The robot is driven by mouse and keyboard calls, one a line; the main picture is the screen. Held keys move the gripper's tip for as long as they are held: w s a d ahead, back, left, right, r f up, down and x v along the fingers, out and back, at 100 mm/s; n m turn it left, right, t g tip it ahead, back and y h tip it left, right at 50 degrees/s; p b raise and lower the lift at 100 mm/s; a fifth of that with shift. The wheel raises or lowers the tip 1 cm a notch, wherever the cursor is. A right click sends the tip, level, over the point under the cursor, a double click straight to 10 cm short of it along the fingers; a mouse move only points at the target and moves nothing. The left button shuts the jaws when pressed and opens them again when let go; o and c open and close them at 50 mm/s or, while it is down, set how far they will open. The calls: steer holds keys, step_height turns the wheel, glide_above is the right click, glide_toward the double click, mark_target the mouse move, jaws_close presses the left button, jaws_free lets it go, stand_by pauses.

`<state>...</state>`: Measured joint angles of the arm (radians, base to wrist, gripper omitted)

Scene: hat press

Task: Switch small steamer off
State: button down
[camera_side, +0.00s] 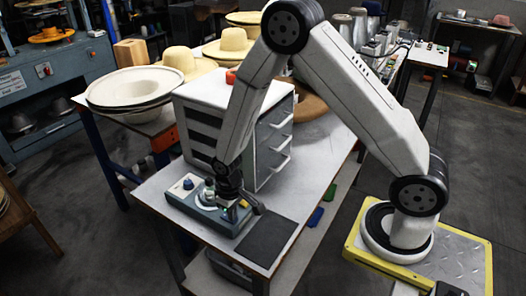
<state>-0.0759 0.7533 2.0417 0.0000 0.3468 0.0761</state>
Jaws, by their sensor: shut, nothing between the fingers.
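A small blue-grey box with dials and fittings on its top, which looks like the small steamer (181,198), sits at the near left end of the grey work table (280,262). A white-and-blue knob (188,184) stands on its left part. My gripper (234,208) is shut and empty, pointing down at the right part of the box's top. I cannot tell whether the fingertips touch a control. The gripper and wrist hide part of the top, and the switch cannot be made out.
A grey drawer cabinet (270,140) with an orange-red item on top stands close behind my gripper. A dark flat mat (266,240) lies right of the box. Hats (180,62) and stacked pale brims (128,88) lie on the table behind left.

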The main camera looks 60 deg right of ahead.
stand_by(0.3)
steer(key=shift+r, duration=3.4)
steer(key=shift+r, duration=0.1)
steer(key=s+d+r+t, duration=0.2)
steer(key=s+d+r, duration=0.1)
steer(key=s+r, duration=0.5)
steer(key=shift+s+r+t, duration=0.15)
steer(key=shift+s+t, duration=0.15)
steer(key=shift+s, duration=0.65)
